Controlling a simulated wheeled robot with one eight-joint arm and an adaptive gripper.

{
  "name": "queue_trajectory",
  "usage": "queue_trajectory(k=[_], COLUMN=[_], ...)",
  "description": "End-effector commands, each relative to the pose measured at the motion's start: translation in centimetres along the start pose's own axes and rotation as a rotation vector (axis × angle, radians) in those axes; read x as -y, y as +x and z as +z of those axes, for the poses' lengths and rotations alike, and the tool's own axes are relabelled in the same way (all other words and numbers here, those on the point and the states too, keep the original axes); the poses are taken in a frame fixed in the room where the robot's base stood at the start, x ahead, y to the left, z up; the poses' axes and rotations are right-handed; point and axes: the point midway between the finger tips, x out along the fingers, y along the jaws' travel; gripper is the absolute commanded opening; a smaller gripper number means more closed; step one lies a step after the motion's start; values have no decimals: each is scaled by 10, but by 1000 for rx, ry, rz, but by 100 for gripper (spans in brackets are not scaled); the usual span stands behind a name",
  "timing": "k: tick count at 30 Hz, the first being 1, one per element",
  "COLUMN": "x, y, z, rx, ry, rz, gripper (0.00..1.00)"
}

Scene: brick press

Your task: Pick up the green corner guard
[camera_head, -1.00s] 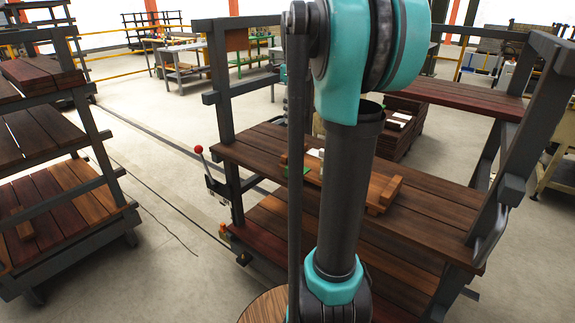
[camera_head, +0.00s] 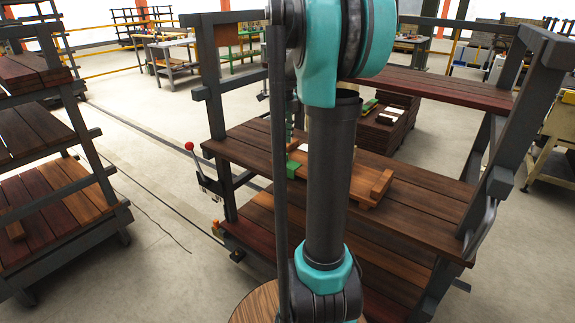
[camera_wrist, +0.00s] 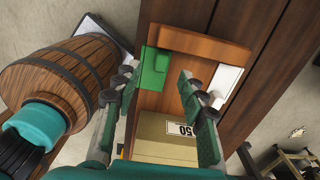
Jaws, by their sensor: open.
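The green corner guard (camera_wrist: 155,68) lies in the wooden tray (camera_wrist: 200,45), near its end board, at the tray's left side in the wrist view. In the head view the guard (camera_head: 294,170) shows on the rack's middle shelf, partly hidden by my arm. My gripper (camera_wrist: 158,77) is open above the tray. Its left finger is close beside the guard's left edge, and its right finger is off to the guard's right. Whether either finger touches the guard cannot be told. In the head view the gripper is mostly hidden behind my arm.
A white block (camera_wrist: 226,82) lies right of the right finger. A cardboard box (camera_wrist: 165,138) marked 50 sits in the tray below the guard. The rack's dark posts (camera_head: 217,90) and upper shelf (camera_head: 430,90) stand around the tray. The shelf boards (camera_head: 430,205) beside the tray are bare.

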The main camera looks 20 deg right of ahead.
Motion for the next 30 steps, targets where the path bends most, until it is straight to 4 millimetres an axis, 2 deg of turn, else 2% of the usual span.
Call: queue_trajectory(k=[10,20,30], x=[3,3,3], y=[44,51,50], z=[2,1,1], rx=[0,0,0], ry=[0,0,0], rz=[0,0,0], gripper=[41,41,0])
